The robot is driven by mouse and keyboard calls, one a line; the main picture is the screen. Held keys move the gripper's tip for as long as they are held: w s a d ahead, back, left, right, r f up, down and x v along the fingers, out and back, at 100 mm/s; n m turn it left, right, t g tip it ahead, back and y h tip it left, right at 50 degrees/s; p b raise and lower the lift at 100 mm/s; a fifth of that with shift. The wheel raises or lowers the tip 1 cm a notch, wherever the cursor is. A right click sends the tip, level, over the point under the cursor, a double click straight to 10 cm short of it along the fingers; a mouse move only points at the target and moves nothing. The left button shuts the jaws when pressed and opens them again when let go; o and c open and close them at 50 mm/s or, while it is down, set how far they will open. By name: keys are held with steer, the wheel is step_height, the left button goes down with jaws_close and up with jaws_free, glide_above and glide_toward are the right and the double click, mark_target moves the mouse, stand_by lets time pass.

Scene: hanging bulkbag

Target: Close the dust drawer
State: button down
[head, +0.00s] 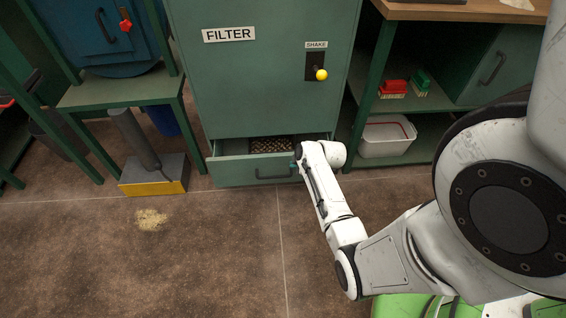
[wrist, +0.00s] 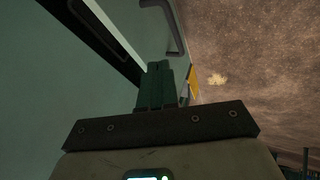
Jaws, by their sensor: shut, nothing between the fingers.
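The dust drawer (head: 232,171) is a green drawer with a dark bar handle, low in the front of the green filter cabinet (head: 260,95). It stands partly open, and a dark patterned inside shows above its front. My gripper (head: 297,167) is at the right part of the drawer front, mostly hidden behind my wrist in the head view. In the wrist view my gripper (wrist: 163,68) is shut and empty, with its fingertips at or close to the drawer front (wrist: 150,35). I cannot tell whether they touch. The handle (wrist: 176,28) shows just beyond the fingers.
A grey and yellow block (head: 155,180) with a grey tube stands on the floor left of the drawer. A pale powder patch (head: 151,219) lies before it. A white tub (head: 386,136) sits on the lower shelf at right. The floor ahead is clear.

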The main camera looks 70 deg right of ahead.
steer(key=w+d+f+b, duration=0.4)
steer(key=f, duration=0.1)
steer(key=shift+w+d+f, duration=0.15)
steer(key=shift+w+d, duration=0.05)
steer(key=shift+d, duration=0.05)
steer(key=shift+w+d, duration=0.2)
steer(key=shift+d, duration=0.4)
